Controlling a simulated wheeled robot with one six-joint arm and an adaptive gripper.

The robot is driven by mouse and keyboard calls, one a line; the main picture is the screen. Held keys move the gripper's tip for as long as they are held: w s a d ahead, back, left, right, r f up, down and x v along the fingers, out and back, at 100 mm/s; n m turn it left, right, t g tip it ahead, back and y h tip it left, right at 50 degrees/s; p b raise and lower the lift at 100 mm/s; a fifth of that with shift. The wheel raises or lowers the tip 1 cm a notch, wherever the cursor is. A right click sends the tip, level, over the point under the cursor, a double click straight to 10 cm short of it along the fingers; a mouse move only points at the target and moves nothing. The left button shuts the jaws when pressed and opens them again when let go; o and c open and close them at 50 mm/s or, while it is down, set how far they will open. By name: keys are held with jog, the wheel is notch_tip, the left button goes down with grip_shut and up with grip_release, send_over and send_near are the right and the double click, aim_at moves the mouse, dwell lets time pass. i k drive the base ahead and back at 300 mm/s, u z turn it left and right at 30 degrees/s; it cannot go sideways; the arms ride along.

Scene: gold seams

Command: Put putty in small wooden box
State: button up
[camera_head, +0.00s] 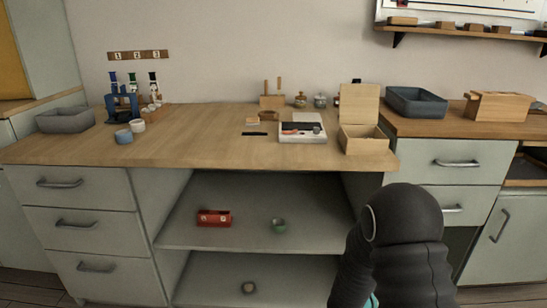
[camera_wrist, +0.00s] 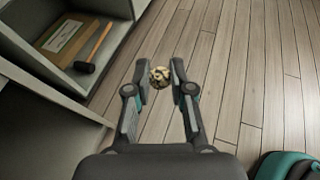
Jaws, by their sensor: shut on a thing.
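My gripper (camera_wrist: 160,82) is shut on a small round mottled cream-and-brown lump (camera_wrist: 160,76), held between the fingertips above the wooden floor. I cannot tell for sure from its look that it is the putty. The gripper is out of sight in the head view, where only my dark arm shows at the lower right. A small wooden box (camera_head: 363,146) stands on the bench's front right part, its lid raised upright at the back. Its inside is mostly hidden by the front wall. It is not in the wrist view.
A white tray (camera_head: 302,139) with small items sits left of the box. A blue-grey bin (camera_head: 416,107) and another wooden box (camera_head: 497,107) stand on the right counter. A mallet (camera_wrist: 94,50) lies in an open compartment.

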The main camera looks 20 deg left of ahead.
aim_at(358, 146)
jog(key=z, duration=1.05)
jog(key=i, duration=0.55)
jog(key=u, duration=1.8)
